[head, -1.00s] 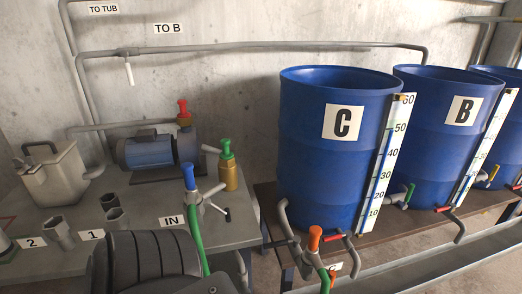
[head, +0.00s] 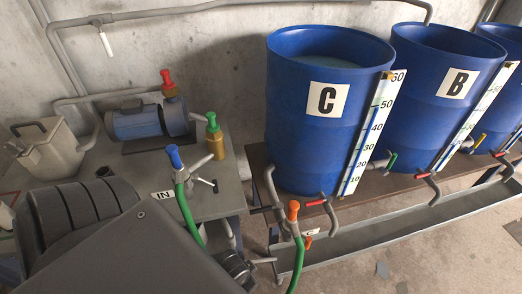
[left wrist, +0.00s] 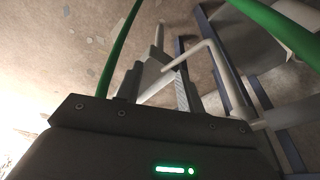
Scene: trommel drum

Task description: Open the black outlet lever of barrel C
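Barrel C (head: 325,120) is the large blue barrel nearest the middle of the head view, with a white C label and a scale strip. A bent grey outlet pipe (head: 271,185) comes off its lower front. A small dark bar (head: 260,210) beside this pipe looks like the black lever; its exact angle is hard to tell. My left arm covers the lower left of the head view. In the left wrist view my left gripper (left wrist: 166,68) has its fingers apart, with grey pipework beyond them and nothing clearly between them. My right gripper is not in view.
An orange-capped fitting (head: 294,210) with a green hose and a red lever (head: 316,203) sit close to the outlet. A blue-capped fitting (head: 174,157) with another green hose stands left. Barrel B (head: 445,95) is to the right. A grey trough (head: 400,222) runs in front.

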